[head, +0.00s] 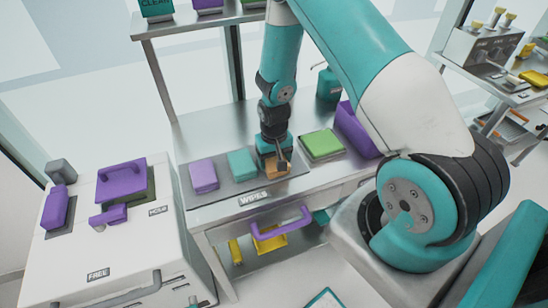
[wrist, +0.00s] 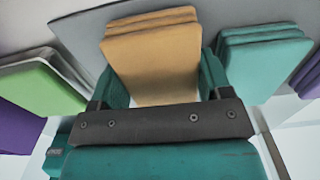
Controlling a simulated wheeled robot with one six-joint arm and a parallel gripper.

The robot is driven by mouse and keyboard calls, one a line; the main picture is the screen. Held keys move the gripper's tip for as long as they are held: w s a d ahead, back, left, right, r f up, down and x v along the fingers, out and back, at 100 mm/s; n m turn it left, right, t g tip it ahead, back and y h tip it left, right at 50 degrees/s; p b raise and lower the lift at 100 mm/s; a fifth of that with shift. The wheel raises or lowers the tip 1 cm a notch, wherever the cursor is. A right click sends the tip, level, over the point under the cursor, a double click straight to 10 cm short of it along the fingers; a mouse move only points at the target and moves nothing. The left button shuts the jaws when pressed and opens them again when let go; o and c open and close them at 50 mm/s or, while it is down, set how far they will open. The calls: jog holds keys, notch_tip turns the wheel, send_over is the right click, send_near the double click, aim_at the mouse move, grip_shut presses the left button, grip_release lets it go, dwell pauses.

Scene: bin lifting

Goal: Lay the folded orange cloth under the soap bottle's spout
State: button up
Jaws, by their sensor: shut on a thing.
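The folded orange cloth (head: 277,170) is on the grey mat at the front of the steel table, and it fills the space between my fingers in the wrist view (wrist: 152,62). My gripper (head: 273,158) points down and is shut on this cloth; its two teal fingers press the cloth's sides in the wrist view (wrist: 160,80). A teal bottle (head: 329,87) with a dark pump top, apparently the soap bottle, stands farther back to the right. My arm rises in front of the table, and the area just below the spout is hard to make out.
A folded teal cloth (head: 242,163) and a folded purple cloth (head: 203,176) lie left of my gripper on the mat (head: 220,194). A green pad on a tray (head: 321,144) and a purple object (head: 356,131) are to the right. A shelf (head: 200,25) overhangs the back.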

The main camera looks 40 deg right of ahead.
jog(key=shift+f, duration=0.2)
jog(key=shift+f, duration=0.2)
jog(key=o, duration=0.6)
